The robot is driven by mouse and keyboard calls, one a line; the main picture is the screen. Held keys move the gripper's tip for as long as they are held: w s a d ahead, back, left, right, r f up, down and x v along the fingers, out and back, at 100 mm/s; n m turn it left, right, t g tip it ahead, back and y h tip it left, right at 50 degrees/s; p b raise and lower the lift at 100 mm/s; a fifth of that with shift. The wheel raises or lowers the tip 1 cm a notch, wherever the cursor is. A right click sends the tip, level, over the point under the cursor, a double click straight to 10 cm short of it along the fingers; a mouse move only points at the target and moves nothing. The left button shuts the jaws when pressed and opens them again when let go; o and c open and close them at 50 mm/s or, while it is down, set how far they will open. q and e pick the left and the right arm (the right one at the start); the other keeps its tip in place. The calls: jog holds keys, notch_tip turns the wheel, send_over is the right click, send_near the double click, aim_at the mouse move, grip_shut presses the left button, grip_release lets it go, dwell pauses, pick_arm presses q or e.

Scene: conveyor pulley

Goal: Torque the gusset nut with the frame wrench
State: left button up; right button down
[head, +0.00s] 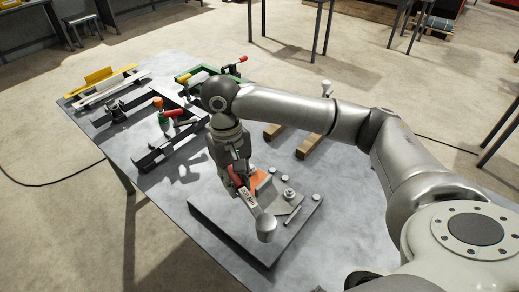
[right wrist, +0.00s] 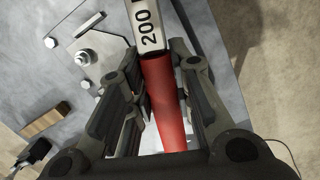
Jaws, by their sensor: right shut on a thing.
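My right gripper (head: 236,180) is shut on the red handle of the frame wrench, which also shows in the right wrist view (right wrist: 168,105). The wrench's grey body (head: 249,200) carries a label with "200" in the right wrist view, and its rounded end (head: 266,226) points toward the front of the base plate in the head view. The gusset plate (head: 282,206) lies on a thick grey base plate and bears the gusset nut (head: 289,194), also seen in the right wrist view (right wrist: 84,57). The wrench is apart from the nut there. My left gripper is not in view.
The grey table (head: 190,215) holds the base plate (head: 265,255), with several bolt heads and an orange patch. Wooden blocks (head: 309,146) lie behind. A dark frame (head: 165,147), clamps, a green frame (head: 188,76) and a yellow angle piece (head: 98,76) lie farther back. The table's front left is clear.

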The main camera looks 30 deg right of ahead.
jog(key=w, duration=0.2)
jog(key=w+d, duration=0.1)
jog(key=w, duration=0.2)
jog(key=shift+w+d+f+p, duration=0.2)
jog(key=shift+w+f+p, duration=0.1)
jog(key=shift+f+p, duration=0.1)
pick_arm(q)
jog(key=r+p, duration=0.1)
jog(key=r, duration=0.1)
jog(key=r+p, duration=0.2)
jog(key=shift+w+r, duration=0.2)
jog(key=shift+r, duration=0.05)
pick_arm(e)
jog(key=w+d+f, duration=0.3)
jog(key=d+f, duration=0.2)
jog(key=d, duration=0.3)
jog(key=w+d+f, duration=0.4)
jog(key=d+f, duration=0.1)
jog(key=d, duration=0.3)
jog(key=shift+w+d+f, duration=0.25)
jog(key=shift+d+f, duration=0.05)
jog(key=shift+d, duration=0.1)
jog(key=shift+a, duration=0.1)
